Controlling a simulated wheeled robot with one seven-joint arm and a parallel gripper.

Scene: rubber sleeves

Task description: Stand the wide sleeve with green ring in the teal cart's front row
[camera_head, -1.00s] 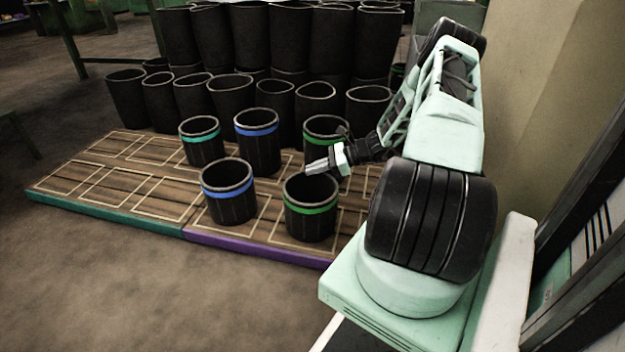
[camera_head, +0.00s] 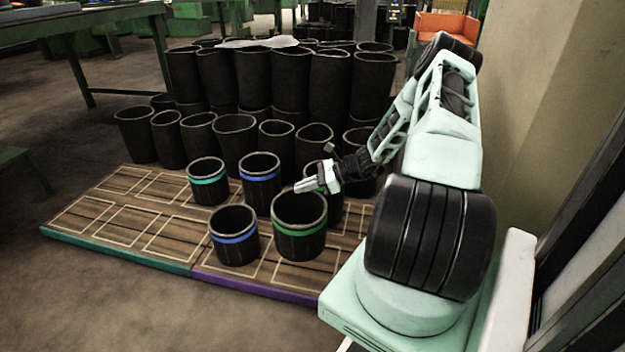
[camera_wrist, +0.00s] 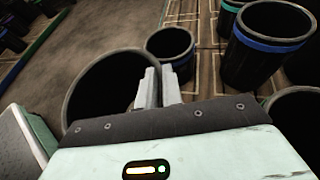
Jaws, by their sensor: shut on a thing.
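The wide black sleeve with a green ring (camera_head: 299,238) hangs upright from my gripper (camera_head: 304,185), which is shut on its rim. The sleeve looks raised above the purple-edged cart. In the wrist view its wide dark opening (camera_wrist: 105,90) lies left of my gripper's fingers (camera_wrist: 159,80), with the wall between them. The teal cart (camera_head: 110,250) lies to the left, and its outlined front-row places (camera_head: 165,240) look empty.
A blue-ringed sleeve (camera_head: 235,250) stands close left of the held one. Another blue-ringed sleeve (camera_head: 260,185) and a teal-ringed sleeve (camera_head: 208,190) stand behind. A further sleeve is mostly hidden behind my gripper. Plain black sleeves (camera_head: 235,135) crowd the back.

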